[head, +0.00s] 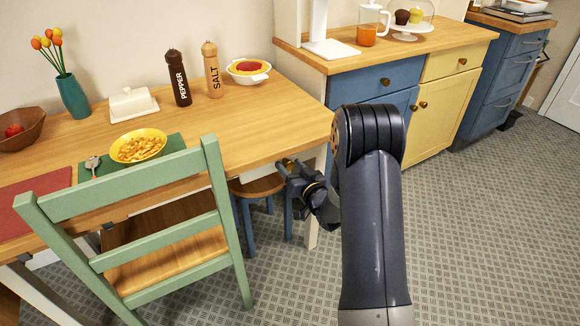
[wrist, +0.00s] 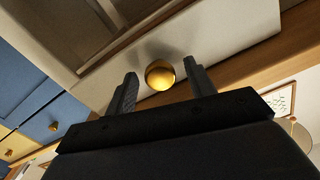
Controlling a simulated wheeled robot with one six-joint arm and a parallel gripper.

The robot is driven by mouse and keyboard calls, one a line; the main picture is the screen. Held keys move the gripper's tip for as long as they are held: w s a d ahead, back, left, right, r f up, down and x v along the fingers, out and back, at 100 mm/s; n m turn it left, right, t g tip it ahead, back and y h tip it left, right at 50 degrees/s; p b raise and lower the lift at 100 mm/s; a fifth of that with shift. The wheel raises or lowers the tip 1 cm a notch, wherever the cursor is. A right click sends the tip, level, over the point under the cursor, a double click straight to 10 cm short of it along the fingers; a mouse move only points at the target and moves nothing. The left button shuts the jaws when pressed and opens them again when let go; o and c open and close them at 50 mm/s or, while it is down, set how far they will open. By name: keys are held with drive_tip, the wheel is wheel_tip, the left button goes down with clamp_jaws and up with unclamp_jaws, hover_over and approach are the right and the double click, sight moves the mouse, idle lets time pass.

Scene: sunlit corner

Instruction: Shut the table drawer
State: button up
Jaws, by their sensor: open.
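The wooden table (head: 225,125) stands on the left in the head view. In the wrist view the pale drawer front (wrist: 235,45) crosses the picture at a tilt, with a round brass knob (wrist: 160,75) on it. My gripper (wrist: 160,84) is open, one finger on each side of the knob, with a visible gap to each finger. In the head view my gripper (head: 283,165) is low beside the table's near right edge, partly hidden by my arm.
A green chair (head: 165,265) stands against the table's near side, left of my gripper. A stool (head: 262,187) with blue legs is under the table by my gripper. Blue and yellow cabinets (head: 450,100) stand behind. The patterned floor (head: 480,220) is clear on the right.

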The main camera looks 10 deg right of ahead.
drive_tip(key=shift+w+a, duration=0.15)
drive_tip(key=shift+w, duration=0.2)
drive_tip(key=shift+c, duration=0.3)
clamp_jaws()
